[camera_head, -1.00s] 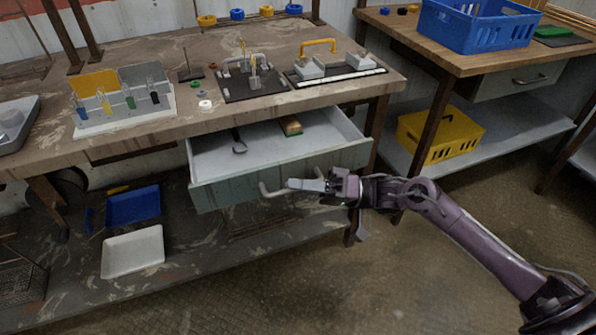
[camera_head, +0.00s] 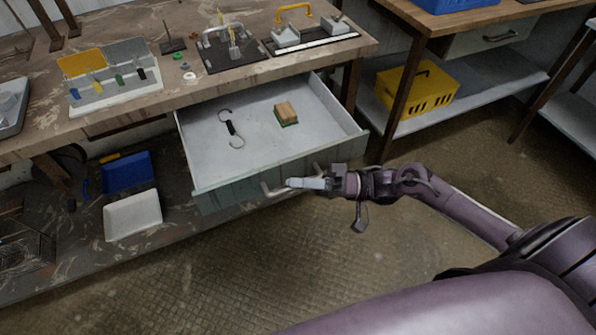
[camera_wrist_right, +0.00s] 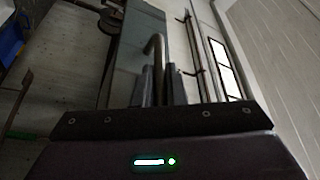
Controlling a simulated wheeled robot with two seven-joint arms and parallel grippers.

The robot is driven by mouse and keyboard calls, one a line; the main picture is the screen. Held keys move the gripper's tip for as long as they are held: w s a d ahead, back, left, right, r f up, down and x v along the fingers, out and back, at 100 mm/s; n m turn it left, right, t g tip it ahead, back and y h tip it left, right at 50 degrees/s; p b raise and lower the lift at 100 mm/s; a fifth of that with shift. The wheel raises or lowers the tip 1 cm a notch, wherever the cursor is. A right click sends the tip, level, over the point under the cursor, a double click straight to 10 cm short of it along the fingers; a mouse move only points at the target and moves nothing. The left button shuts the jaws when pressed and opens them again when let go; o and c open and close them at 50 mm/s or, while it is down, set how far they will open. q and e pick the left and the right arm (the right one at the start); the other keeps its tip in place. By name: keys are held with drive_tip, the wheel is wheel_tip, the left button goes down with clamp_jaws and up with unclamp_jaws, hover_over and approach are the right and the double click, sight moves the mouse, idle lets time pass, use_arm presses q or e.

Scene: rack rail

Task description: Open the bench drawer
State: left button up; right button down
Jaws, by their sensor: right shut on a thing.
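The bench drawer (camera_head: 205,160) is pulled well out from under the wooden workbench (camera_head: 195,75). Its grey-green front carries a bar handle (camera_head: 275,190). My right gripper (camera_head: 308,184) is shut on that handle. In the right wrist view the handle (camera_wrist_right: 155,48) rises between the two fingers (camera_wrist_right: 160,85), with the drawer front (camera_wrist_right: 125,65) behind it. Inside the drawer lie a black hook-ended cord (camera_head: 231,128) and a wood-and-green block (camera_head: 286,113). My left gripper is not in view.
A blue tray (camera_head: 127,172) and a white tray (camera_head: 132,215) lie on the lower shelf at left. A yellow crate (camera_head: 415,92) stands on the shelf under the second bench at right. The floor in front of the drawer is clear.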

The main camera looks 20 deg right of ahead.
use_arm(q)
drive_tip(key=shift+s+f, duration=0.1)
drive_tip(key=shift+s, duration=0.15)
use_arm(e)
drive_tip(key=shift+s, duration=0.2)
drive_tip(key=c, duration=1.5)
unclamp_jaws()
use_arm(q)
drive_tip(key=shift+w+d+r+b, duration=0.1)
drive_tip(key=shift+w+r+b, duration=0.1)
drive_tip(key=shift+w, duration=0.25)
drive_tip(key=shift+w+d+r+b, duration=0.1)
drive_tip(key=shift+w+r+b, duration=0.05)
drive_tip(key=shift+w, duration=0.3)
use_arm(e)
drive_tip(key=v, duration=0.8)
drive_tip(key=shift+w, duration=0.1)
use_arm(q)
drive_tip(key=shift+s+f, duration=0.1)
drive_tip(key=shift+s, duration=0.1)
